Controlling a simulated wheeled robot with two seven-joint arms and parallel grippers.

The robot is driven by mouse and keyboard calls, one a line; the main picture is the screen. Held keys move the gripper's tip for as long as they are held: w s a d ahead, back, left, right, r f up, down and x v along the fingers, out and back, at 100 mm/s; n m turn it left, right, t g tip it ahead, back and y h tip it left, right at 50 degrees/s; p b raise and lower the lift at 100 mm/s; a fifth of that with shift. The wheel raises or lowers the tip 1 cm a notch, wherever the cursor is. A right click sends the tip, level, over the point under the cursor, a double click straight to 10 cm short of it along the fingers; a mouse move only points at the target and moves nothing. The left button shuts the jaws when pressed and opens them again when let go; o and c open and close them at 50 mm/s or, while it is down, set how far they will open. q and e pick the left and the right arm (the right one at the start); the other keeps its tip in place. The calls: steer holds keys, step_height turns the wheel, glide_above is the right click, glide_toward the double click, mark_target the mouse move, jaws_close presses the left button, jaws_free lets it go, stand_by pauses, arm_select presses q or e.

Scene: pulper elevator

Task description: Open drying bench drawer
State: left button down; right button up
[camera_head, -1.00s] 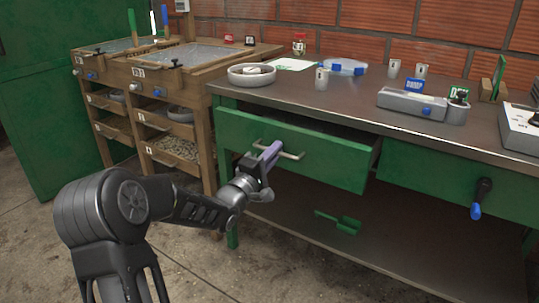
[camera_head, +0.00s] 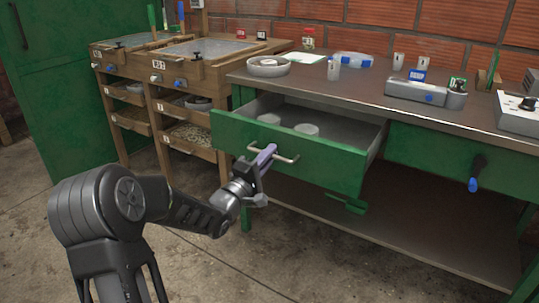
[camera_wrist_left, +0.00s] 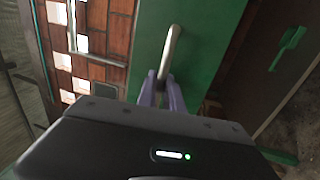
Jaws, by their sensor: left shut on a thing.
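The green bench drawer (camera_head: 290,150) is pulled out, and its inside shows with two pale round things (camera_head: 305,129) in it. Its front carries a metal bar handle (camera_head: 285,158). My left gripper (camera_head: 266,153) is shut on the handle near its left part. In the left wrist view the handle (camera_wrist_left: 171,50) runs between the purple fingers of the gripper (camera_wrist_left: 163,88), with the green drawer front (camera_wrist_left: 200,40) behind it. My right gripper is not in view.
The metal bench top (camera_head: 340,92) holds a bowl (camera_head: 268,67), cups and a grey device (camera_head: 425,92). A second drawer (camera_head: 435,160) with a blue-tipped crank (camera_head: 474,176) is to the right. A green scoop (camera_head: 347,205) lies on the lower shelf. Wooden racks (camera_head: 170,100) stand at left.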

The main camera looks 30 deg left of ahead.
arm_select(q)
steer(key=c, duration=1.8)
jaws_free()
steer(key=shift+o, duration=0.2)
steer(key=s+f+p, duration=0.1)
steer(key=s, duration=0.6)
steer(key=shift+s+f, duration=0.3)
